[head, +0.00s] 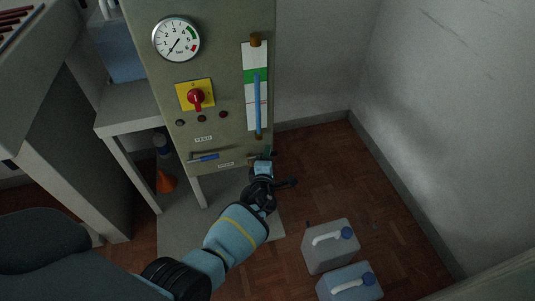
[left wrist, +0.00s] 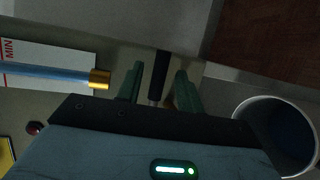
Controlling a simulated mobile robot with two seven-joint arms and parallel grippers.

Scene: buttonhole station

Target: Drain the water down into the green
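The grey-green cabinet carries a sight glass (head: 257,105) with a blue water column on a white scale with a green band (head: 255,76). My left gripper (head: 266,158) is at the cabinet's lower right, just below the sight glass. In the left wrist view its green fingers (left wrist: 160,88) stand apart on both sides of a black handle (left wrist: 161,72), with small gaps showing. The sight glass's brass lower fitting (left wrist: 100,79) is left of the fingers. My right gripper is not in view.
A white-rimmed bucket (left wrist: 238,112) is right of my fingers. A blue-handled lever (head: 203,157) is at the cabinet's lower left. A pressure gauge (head: 176,39) and a red switch (head: 196,97) are above. Two canisters (head: 331,255) (head: 348,288) stand on the floor at right.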

